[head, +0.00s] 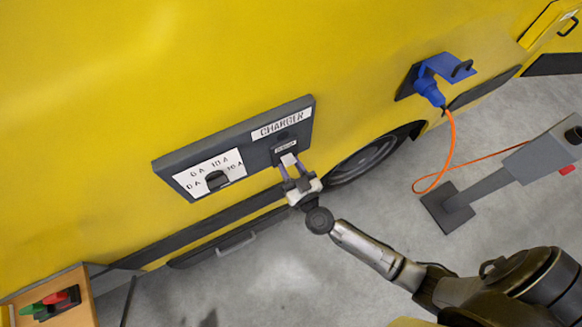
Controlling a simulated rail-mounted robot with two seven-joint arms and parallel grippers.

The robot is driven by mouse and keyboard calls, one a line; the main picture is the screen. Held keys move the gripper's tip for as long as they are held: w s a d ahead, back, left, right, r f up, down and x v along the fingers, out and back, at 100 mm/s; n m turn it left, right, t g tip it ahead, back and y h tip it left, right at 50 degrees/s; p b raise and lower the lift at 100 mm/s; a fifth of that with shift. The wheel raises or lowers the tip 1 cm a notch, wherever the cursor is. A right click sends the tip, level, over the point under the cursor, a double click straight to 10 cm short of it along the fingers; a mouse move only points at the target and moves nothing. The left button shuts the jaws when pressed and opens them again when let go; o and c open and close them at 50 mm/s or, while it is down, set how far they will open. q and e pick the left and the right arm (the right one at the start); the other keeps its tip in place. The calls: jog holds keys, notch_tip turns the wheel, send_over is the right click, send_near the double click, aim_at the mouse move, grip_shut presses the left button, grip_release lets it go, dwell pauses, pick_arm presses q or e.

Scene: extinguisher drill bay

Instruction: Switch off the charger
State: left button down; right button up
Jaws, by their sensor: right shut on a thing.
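The charger panel (240,143) is a dark grey box on the yellow side of a vehicle, with a white CHARGER label at its upper right. A dark rotary knob (217,180) sits on its left over a white plate marked in amps. On the right, below a small label, is the charger switch (288,158), with a pale lever showing. My right gripper (291,167) is at this switch, its fingers shut on the lever. The fingers partly hide the switch, and I cannot read its position. My left gripper is not in view.
A blue plug (430,88) sits in a socket under a raised blue flap (450,67). Its orange cable (450,150) runs to a grey post (490,183) standing on the floor at right. A wooden box (70,308) with red and green controls stands at lower left.

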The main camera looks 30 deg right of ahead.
jog(key=o, duration=0.9)
jog(key=shift+o, duration=0.2)
jog(key=s+a+f, duration=0.1)
jog(key=s, duration=1.2)
jog(key=shift+s+f, duration=0.35)
jog(key=shift+a, duration=0.1)
